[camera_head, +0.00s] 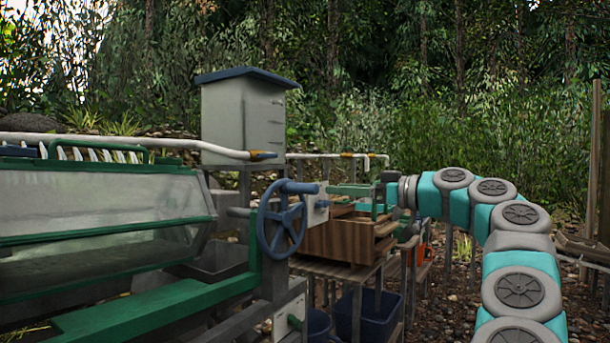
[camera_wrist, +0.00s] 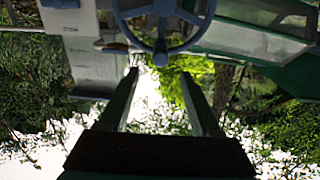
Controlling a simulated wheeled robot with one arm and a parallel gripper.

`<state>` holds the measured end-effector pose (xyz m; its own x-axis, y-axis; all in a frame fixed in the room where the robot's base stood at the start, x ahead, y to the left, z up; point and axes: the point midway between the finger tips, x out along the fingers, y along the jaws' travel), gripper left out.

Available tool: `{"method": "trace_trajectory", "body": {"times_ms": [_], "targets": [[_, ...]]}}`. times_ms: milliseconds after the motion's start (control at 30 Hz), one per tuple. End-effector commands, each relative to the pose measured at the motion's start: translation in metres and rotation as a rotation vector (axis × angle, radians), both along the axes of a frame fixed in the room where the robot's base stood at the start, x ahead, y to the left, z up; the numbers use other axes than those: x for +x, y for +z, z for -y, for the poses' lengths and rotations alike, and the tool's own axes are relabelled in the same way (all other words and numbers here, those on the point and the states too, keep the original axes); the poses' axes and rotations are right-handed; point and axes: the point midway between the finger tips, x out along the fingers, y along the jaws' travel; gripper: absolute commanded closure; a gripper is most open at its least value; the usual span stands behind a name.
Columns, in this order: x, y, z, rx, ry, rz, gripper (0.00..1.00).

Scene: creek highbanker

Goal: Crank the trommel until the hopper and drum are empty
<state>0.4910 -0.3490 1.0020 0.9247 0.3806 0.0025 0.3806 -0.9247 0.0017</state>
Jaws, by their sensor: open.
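The trommel drum (camera_head: 100,210) lies at the left of the head view, a cloudy see-through cylinder in a green frame. I cannot make out how much is in it. A blue spoked crank wheel (camera_head: 282,220) stands upright at its right end, with a blue handle (camera_head: 300,187) sticking out to the right near its top. My gripper (camera_head: 343,195) is just right of the handle, apart from it. In the wrist view the wheel (camera_wrist: 160,22) is at the top, beyond the open, empty fingers (camera_wrist: 158,76). I cannot clearly identify the hopper.
A grey box with a blue lid (camera_head: 243,112) stands behind the wheel. A white pipe (camera_head: 130,143) runs above the drum. A wooden box (camera_head: 335,238) on a stand sits below my gripper, with a blue tub (camera_head: 365,315) underneath. Gravel ground lies at the right.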

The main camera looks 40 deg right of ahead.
Motion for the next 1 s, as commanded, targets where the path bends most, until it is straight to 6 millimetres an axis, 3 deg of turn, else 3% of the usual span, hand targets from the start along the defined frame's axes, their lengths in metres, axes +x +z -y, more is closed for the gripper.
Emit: {"method": "trace_trajectory", "body": {"times_ms": [500, 700, 1000], "targets": [[0.069, -0.004, -0.029, -0.001, 0.003, -0.004, 0.35], [0.082, -0.003, -0.034, 0.001, 0.002, -0.001, 0.35], [0.086, -0.004, -0.036, 0.001, 0.002, -0.001, 0.35]]}}
